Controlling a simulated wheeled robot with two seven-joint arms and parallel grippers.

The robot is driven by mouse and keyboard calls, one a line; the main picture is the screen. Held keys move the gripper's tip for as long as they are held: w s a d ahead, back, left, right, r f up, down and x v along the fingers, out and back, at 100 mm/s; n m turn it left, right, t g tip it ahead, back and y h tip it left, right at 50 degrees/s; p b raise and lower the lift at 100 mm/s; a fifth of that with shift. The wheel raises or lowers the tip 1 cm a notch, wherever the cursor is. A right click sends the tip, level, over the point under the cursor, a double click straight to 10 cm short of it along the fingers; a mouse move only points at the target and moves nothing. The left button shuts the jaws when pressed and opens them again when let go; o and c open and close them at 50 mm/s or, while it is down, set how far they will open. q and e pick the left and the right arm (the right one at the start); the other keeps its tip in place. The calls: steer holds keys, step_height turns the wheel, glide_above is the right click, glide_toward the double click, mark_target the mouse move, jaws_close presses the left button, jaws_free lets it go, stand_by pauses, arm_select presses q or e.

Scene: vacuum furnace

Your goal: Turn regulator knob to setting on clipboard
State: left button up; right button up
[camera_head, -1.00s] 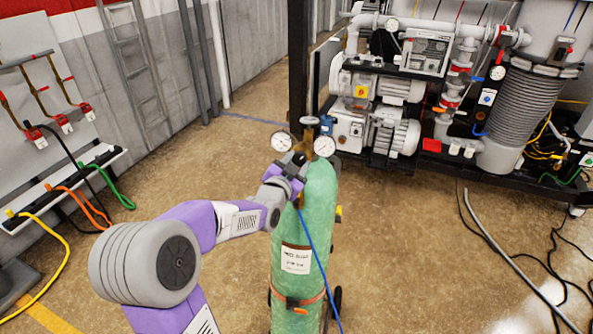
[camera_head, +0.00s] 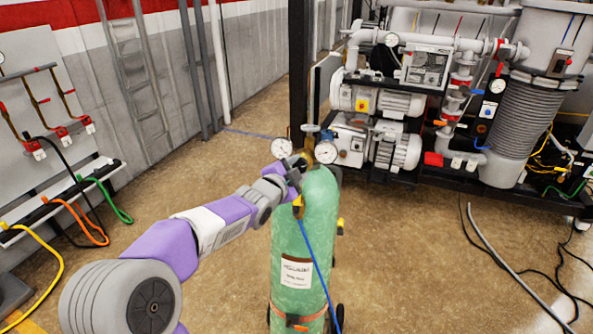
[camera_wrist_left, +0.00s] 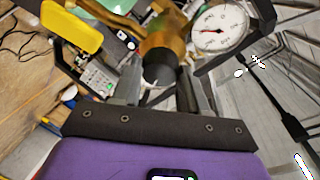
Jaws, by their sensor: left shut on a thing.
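The regulator is a brass body (camera_wrist_left: 165,38) with two round white gauges, a left one (camera_head: 282,147) and a right one (camera_head: 326,152), on top of a green gas cylinder (camera_head: 305,225). Its black round knob (camera_wrist_left: 160,67) shows in the left wrist view, between my left fingers. My left gripper (camera_wrist_left: 161,88) is shut on the knob; in the head view the gripper (camera_head: 292,168) is at the regulator, covering the knob. One gauge (camera_wrist_left: 221,28) faces the left wrist camera, its needle on the left of the dial. I cannot make out a clipboard. My right gripper is not in view.
A blue hose (camera_head: 315,260) hangs down the cylinder's front. Pumps (camera_head: 395,145) and piping stand behind at the right. A wall panel (camera_head: 40,130) with coloured hoses is at the left. Cables (camera_head: 510,255) lie on the floor at the right; open floor surrounds the cylinder.

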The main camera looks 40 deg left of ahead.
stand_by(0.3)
arm_select(q)
steer(key=o, duration=1)
steer(key=shift+o, duration=0.2)
steer(key=shift+s, duration=0.1)
steer(key=v, duration=0.7)
steer(key=shift+s+b, duration=0.2)
steer(key=shift+b, duration=0.15)
steer(key=shift+d, duration=0.1)
